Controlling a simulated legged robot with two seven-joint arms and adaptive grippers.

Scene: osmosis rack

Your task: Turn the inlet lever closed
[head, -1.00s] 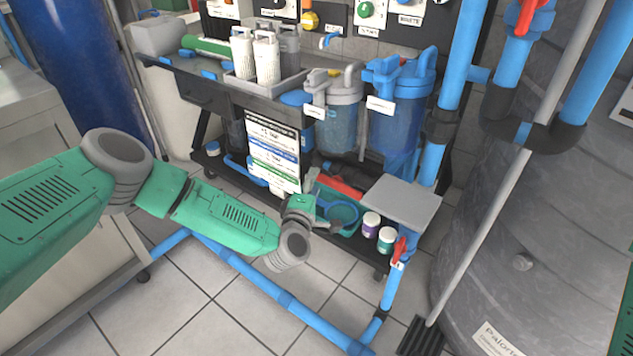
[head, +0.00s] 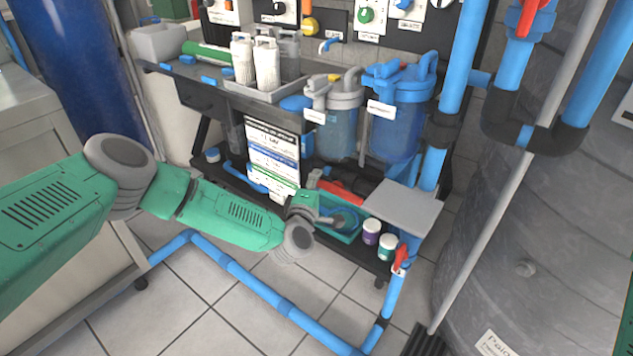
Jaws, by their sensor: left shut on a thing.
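A red lever (head: 401,258) sits on the blue pipe at the lower right of the rack, below a grey shelf plate. A second red lever (head: 531,14) sits on the blue pipe at the top right. I cannot read which is the inlet. My left gripper (head: 334,219) is at the end of the green arm, in front of the teal tray, left of the lower lever and apart from it in the picture. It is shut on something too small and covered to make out. My right gripper is out of view.
The teal tray (head: 352,238) and two jars, one purple (head: 371,232) and one green (head: 387,247), stand on the rack's low shelf. The grey plate (head: 402,208) overhangs beside them. A blue floor pipe (head: 250,284) crosses the tiles. A large grey tank (head: 560,220) fills the right.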

